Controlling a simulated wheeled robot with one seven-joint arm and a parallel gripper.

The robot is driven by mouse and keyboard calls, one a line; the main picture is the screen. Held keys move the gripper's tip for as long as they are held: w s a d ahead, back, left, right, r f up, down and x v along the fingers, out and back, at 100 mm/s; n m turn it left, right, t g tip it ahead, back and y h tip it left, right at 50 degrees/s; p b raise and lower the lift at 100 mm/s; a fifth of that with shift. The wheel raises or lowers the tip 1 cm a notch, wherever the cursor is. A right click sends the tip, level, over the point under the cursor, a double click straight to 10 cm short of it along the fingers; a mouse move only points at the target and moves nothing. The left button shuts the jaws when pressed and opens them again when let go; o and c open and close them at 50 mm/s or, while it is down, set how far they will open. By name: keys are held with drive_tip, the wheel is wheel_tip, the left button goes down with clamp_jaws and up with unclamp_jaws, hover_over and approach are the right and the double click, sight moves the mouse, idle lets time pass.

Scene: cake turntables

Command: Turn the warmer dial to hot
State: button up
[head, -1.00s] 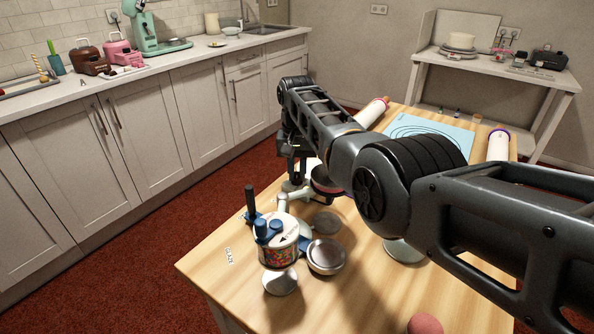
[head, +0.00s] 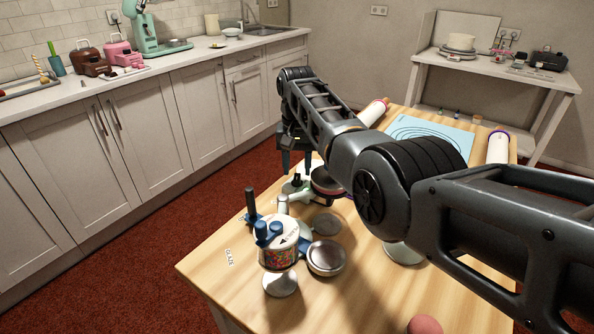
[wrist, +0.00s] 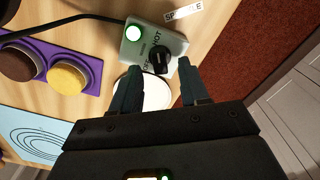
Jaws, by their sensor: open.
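In the head view my gripper (head: 297,162) hangs fingers down above the far left part of the wooden table; my arm hides part of this area.
A purple holder (wrist: 62,62) with round cups lies beside the warmer, and a black cable runs to the box. In the head view a jar of sprinkles (head: 279,256) and a metal pan (head: 326,258) stand nearer. A blue mat (head: 430,133) lies farther back.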

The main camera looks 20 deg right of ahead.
sight(297, 176)
drive_tip(key=shift+r, duration=2.75)
